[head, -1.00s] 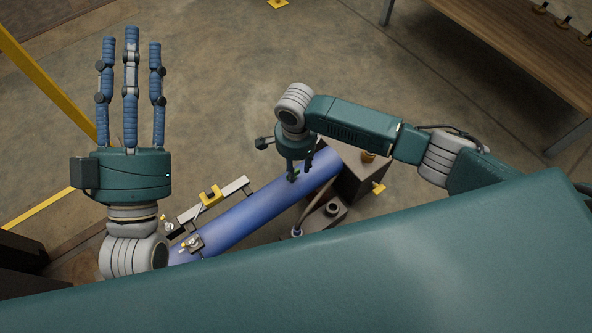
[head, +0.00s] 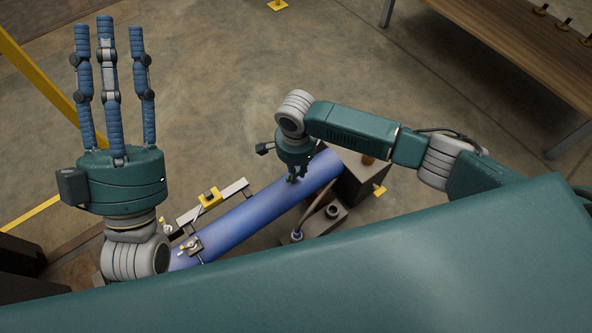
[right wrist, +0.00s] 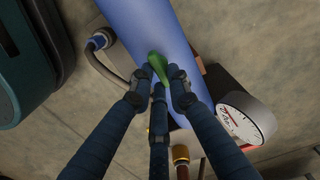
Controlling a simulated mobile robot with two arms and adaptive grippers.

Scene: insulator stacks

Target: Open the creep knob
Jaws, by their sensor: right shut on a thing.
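A small green lever-like knob (right wrist: 158,66), which seems to be the creep knob, sits on a blue cylinder (right wrist: 150,28). The same blue cylinder (head: 248,217) lies diagonally in the head view. My right gripper (right wrist: 159,88) is shut on the green knob, with its dark blue fingers around the knob's lower end. In the head view my right gripper (head: 293,179) is over the cylinder's upper right part, and its fingers mostly hide the knob. My left gripper (head: 108,25) is open and empty, its three fingers spread and pointing up, left of the cylinder.
A round white gauge (right wrist: 243,120) is right of my fingers in the right wrist view. A dark hose (right wrist: 103,65) joins the cylinder's left side. A yellow clamp (head: 210,198) sits on a rail beside the cylinder. A wooden bench (head: 520,45) stands at upper right. Open floor lies between.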

